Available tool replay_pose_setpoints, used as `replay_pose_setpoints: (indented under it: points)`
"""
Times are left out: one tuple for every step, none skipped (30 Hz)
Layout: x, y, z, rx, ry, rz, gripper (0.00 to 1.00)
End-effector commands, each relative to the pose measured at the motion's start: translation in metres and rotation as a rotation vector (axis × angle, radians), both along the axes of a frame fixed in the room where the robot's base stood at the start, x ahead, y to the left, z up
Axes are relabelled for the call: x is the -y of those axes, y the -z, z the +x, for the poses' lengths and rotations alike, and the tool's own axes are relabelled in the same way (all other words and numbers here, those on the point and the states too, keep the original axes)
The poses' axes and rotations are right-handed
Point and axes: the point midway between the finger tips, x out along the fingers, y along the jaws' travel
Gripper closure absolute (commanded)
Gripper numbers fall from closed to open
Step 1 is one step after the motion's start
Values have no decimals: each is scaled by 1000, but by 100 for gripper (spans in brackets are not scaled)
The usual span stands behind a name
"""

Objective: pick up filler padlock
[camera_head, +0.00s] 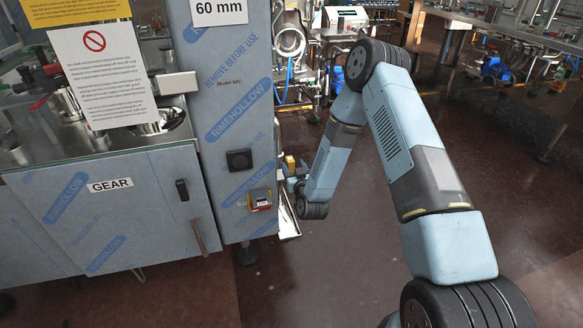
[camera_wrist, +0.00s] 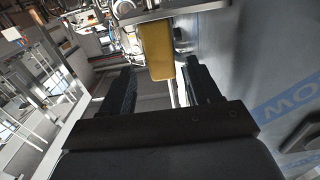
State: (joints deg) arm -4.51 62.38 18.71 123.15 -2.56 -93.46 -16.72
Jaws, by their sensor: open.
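A yellow block (camera_wrist: 157,50), which may be the padlock, hangs below a grey metal part in the wrist view. It shows ahead of my gripper (camera_wrist: 158,68), in line with the gap between the two dark fingers. The fingers are open, and I see no contact with the block. Its shackle cannot be made out. In the head view a small yellow block (camera_head: 290,162) shows beside the cabinet's right edge, close to the end of my arm. My gripper is mostly hidden there behind the arm's wrist.
A film-wrapped cabinet (camera_head: 225,110) stands close on the left, with a small red-and-grey box (camera_head: 260,199) on its front. In the wrist view the film-covered panel (camera_wrist: 260,60) runs close along the right finger. Dark red floor (camera_head: 340,270) is open around my arm.

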Motion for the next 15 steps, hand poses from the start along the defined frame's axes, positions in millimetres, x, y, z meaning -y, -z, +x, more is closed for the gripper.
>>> replay_pose_setpoints:
  points:
    - [-3, 0, 7, 2, 1, 2, 38]
    - [-5, 1, 11, 2, 1, 2, 38]
    - [-7, 1, 16, 1, 1, 2, 38]
    - [-9, 1, 20, 0, 1, 2, 38]
    - [-10, 2, 24, 1, 1, 2, 38]
    - [-11, 1, 28, 2, 1, 3, 38]
    - [-12, 1, 31, 1, 1, 2, 38]
    - [-12, 1, 34, 0, 0, 2, 38]
    - [-13, 1, 36, 2, 0, 2, 38]
    - [-14, 1, 38, 2, 0, 2, 38]
    - [-14, 1, 39, 2, 0, 2, 38]
    - [-14, 1, 40, 2, 0, 2, 38]
    - [-14, 1, 40, 2, 0, 2, 38]
    - [-14, 1, 40, 2, 0, 2, 38]
    - [-14, 1, 40, 2, 0, 2, 38]
